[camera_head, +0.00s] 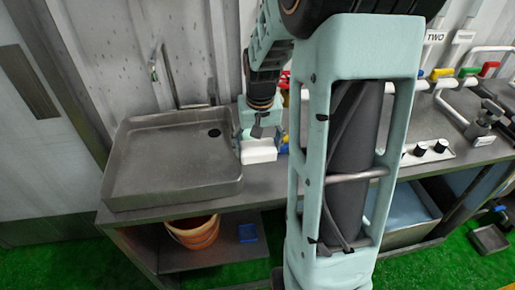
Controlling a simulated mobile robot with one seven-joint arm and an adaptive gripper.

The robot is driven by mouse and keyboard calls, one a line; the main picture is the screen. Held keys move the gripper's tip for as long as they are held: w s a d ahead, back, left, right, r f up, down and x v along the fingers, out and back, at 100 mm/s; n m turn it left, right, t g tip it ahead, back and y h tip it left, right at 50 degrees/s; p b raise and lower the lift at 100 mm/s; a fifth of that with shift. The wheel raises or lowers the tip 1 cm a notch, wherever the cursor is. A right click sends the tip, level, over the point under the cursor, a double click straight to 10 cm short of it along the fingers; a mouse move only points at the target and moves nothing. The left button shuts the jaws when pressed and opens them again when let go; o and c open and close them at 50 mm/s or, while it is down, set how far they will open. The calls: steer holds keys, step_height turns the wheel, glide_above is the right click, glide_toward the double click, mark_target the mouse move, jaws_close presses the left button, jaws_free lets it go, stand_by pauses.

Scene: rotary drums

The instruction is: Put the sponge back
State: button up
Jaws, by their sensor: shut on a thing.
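A white block (258,151), which looks like the sponge, is at the right front corner of the grey sink, over the metal counter. My gripper (267,135) is right above and against it, with the fingers pointing down. It is shut on the block, though the contact is small in view and partly hidden. I cannot tell whether the block touches the counter. A small blue and yellow item (285,144) shows just right of the fingers, partly hidden by my arm.
The shallow grey sink (170,160) is empty, with a drain and a tap (157,65) at the wall. An orange bucket (193,232) and a blue item (248,232) are below. Coloured valves (465,72) line the right wall. My arm column hides the counter's middle.

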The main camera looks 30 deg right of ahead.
steer(key=shift+f+b, duration=0.55)
steer(key=shift+f, duration=0.05)
steer(key=o, duration=1.1)
steer(key=shift+r, duration=0.15)
